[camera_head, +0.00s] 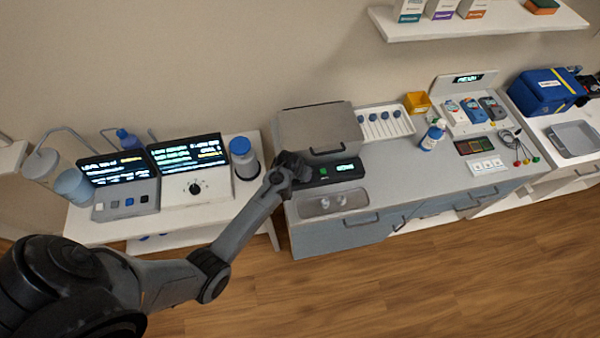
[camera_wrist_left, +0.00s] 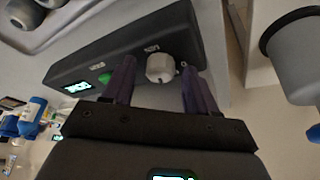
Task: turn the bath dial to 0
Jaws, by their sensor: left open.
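The bath's dark control panel (camera_head: 337,172) stands at the front of the grey lidded box (camera_head: 318,128) and carries a green button and a lit display. In the left wrist view the panel (camera_wrist_left: 110,50) shows a pale round dial (camera_wrist_left: 160,67) near one end, with small markings around it. My left gripper (camera_wrist_left: 158,72) is open, with one finger on each side of the dial; I cannot tell whether either touches it. In the head view the left gripper (camera_head: 292,172) covers the dial. The pointer's exact setting is too small to read. My right gripper is not in view.
A metal tray (camera_head: 330,213) lies in front of the panel. To the left stand a white unit with a black dial (camera_head: 195,188) and a blue-capped jar (camera_head: 243,158). The middle of the counter is clear.

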